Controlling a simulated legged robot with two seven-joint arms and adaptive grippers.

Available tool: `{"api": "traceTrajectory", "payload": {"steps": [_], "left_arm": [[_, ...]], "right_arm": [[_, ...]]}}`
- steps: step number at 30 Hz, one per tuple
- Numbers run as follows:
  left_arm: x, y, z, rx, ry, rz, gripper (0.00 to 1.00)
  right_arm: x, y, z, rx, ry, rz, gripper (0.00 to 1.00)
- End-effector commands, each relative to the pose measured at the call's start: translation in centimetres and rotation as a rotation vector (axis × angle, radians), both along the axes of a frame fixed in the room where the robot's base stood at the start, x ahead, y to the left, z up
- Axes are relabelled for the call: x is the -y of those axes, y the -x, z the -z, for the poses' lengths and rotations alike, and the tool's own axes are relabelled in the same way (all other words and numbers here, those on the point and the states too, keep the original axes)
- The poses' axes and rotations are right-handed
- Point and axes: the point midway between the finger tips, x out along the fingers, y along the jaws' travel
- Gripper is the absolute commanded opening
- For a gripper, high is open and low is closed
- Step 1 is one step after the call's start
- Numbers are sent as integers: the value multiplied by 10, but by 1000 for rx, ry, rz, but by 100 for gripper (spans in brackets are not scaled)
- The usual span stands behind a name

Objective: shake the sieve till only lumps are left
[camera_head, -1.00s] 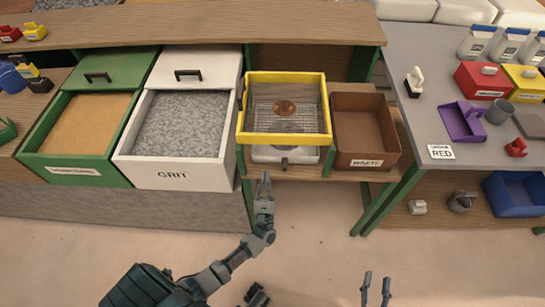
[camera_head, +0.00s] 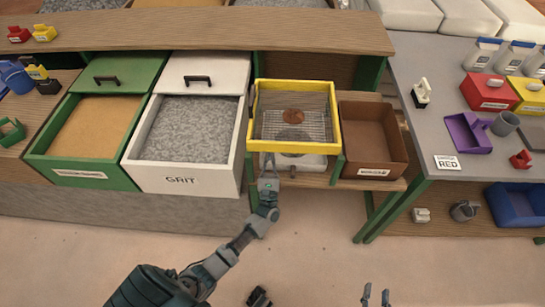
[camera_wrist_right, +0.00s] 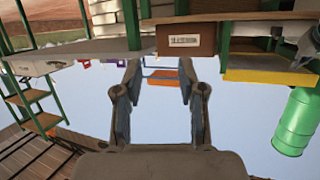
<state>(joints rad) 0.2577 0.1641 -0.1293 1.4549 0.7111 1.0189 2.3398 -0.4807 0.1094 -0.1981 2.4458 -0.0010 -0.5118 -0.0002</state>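The yellow-framed sieve (camera_head: 259,121) stands level in the bay between the grit drawer and the waste box. A small brown round heap (camera_head: 293,115) lies near the middle of its wire mesh; I cannot tell powder from lumps in it. My left gripper (camera_head: 268,159) is at the sieve's front rim, left of its middle, with its fingers slightly apart; I cannot tell whether it touches the rim. My right gripper (camera_head: 375,294) is open and empty, low in front of the bench. In the right wrist view its fingers (camera_wrist_right: 160,85) are apart with nothing between them.
The brown waste box (camera_head: 372,166) stands just right of the sieve. The white grit drawer (camera_head: 182,182) and green sand-coloured drawer (camera_head: 80,176) are left. A grey table (camera_head: 436,130) with a purple scoop (camera_head: 468,137) is at right. The floor in front is clear.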

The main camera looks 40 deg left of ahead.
Motion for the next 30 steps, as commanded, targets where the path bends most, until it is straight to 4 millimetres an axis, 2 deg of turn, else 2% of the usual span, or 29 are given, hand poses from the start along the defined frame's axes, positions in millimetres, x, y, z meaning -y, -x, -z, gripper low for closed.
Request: {"api": "traceTrajectory", "payload": {"steps": [4, 8, 14, 18, 24, 27, 30], "left_arm": [[3, 0, -5, -3, -11, 1, 0], [5, 1, -19, -22, -51, 3, 0], [4, 2, -44, -71, -137, 3, 0], [3, 1, -59, -106, -191, 3, 0], [4, 0, -76, -152, -263, 2, 0], [5, -1, -81, -168, -287, 2, 0], [6, -1, -82, -177, -299, 2, 0]], "right_arm": [[0, 1, 0, -12, 3, 0, 40], [9, 14, 14, -134, 37, 2, 40], [24, 50, 43, -416, 110, 13, 40], [35, 84, 59, -617, 161, 21, 40], [53, 136, 72, -884, 221, 35, 40], [59, 154, 76, -973, 240, 38, 40], [62, 165, 77, -1023, 249, 40, 40]]}}
